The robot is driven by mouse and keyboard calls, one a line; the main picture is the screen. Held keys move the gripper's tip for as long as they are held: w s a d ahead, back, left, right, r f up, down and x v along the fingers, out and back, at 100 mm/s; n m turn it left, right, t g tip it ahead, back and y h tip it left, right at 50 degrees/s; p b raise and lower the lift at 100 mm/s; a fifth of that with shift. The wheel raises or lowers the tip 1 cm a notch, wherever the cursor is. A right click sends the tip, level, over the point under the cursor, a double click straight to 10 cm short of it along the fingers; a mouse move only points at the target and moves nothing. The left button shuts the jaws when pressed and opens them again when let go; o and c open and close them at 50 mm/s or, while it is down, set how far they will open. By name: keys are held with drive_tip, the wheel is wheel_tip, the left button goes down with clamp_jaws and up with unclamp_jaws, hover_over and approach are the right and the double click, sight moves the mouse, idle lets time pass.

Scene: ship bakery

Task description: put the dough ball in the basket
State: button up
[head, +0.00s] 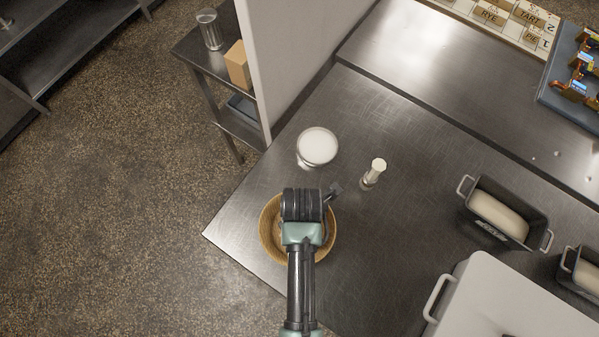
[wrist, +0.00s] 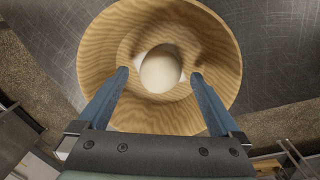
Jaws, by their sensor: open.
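The basket (head: 266,243) is a round, wood-coloured bowl on the steel counter, mostly covered by my arm in the head view. In the wrist view the basket (wrist: 102,58) fills the upper middle, and the pale dough ball (wrist: 161,70) lies inside it on the bottom. My gripper (wrist: 160,74) is open above the basket, with one blue finger on each side of the dough ball in the picture and a gap to it on both sides. In the head view the fingers and the dough ball are hidden by my arm.
A round container with white contents (head: 317,146) and a small white-topped cylinder (head: 374,171) stand behind the basket. Loaf tins with dough (head: 499,215) and a white box with a handle (head: 500,300) are at right. The counter's left edge is close to the basket.

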wheel_tip(320, 180, up, 10)
drive_tip(key=w+r+m+t, duration=0.6)
drive_tip(key=w+r, duration=0.6)
drive_tip(key=w, duration=0.1)
drive_tip(key=w+r+m+t, duration=0.4)
drive_tip(key=r+t, duration=0.1)
drive_tip(key=r, duration=0.7)
drive_tip(key=w+r+m+t, duration=0.3)
drive_tip(key=w+r+t, duration=0.15)
drive_tip(key=r, duration=0.65)
drive_tip(key=s+r+m+t, duration=0.3)
drive_tip(key=s+r, duration=0.1)
drive_tip(key=r, duration=0.6)
drive_tip(key=s+r+m+t, duration=0.4)
drive_tip(key=r, duration=0.7)
drive_tip(key=s+r+m+t, duration=0.4)
drive_tip(key=r, duration=0.6)
drive_tip(key=shift+a+r, duration=0.15)
drive_tip(key=shift+r, duration=0.05)
drive_tip(key=shift+t, duration=0.25)
